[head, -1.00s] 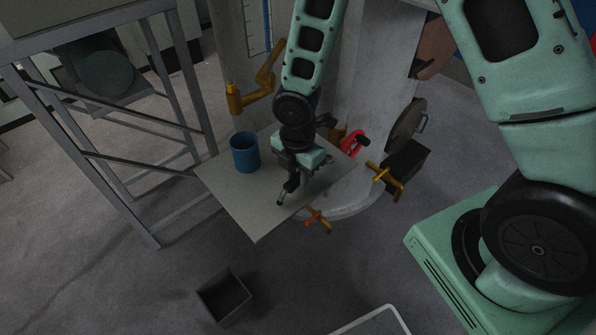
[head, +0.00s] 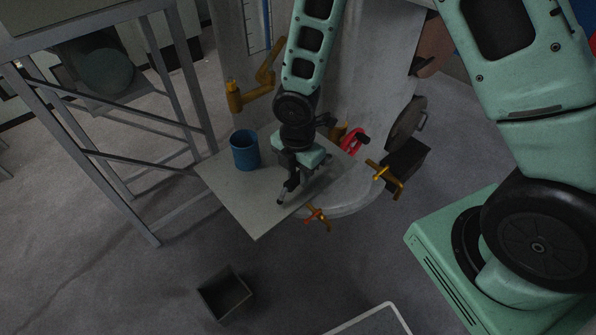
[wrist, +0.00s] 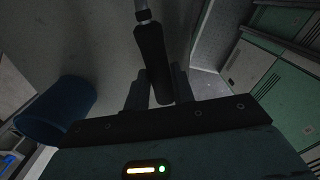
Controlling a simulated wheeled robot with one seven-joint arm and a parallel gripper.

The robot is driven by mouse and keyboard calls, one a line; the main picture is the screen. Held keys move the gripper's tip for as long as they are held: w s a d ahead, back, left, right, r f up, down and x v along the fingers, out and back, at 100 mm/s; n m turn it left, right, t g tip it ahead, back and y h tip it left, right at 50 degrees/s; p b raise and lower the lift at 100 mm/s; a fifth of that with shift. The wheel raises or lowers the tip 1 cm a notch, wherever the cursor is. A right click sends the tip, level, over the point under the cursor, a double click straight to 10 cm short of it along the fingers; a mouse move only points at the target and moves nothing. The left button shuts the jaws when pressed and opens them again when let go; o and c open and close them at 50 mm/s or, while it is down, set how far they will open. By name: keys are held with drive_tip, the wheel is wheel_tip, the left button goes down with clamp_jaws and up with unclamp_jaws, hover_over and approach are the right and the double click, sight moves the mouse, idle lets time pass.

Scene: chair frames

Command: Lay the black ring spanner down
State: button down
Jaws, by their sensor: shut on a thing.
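The black ring spanner (wrist: 153,62) shows in the wrist view as a thick black handle with a grey metal neck at the top edge; its ring end is out of view. My gripper (wrist: 155,92) is shut on the handle, with one finger on each side. In the head view my gripper (head: 291,181) points down over the grey board (head: 240,208), and the spanner's dark end (head: 282,200) sticks out below it towards the board's front edge. I cannot tell whether the spanner touches the board.
A blue cup (head: 245,150) stands on the board left of my gripper. Orange clamps (head: 317,217) and a red-handled thing (head: 353,141) are by the right side. A dark open box (head: 225,294) is on the floor. The board's front left is bare.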

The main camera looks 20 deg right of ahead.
drive_tip(key=shift+f, duration=0.2)
idle(0.5)
drive_tip(key=c, duration=0.8)
unclamp_jaws()
drive_tip(key=shift+o, duration=0.2)
drive_tip(key=shift+r, duration=0.3)
drive_tip(key=shift+r+p, duration=1.2)
drive_tip(key=shift+p, duration=0.1)
wheel_tip(320, 180, up, 6)
drive_tip(key=p, duration=0.5)
drive_tip(key=shift+r+p, duration=0.1)
drive_tip(key=shift+p, duration=0.3)
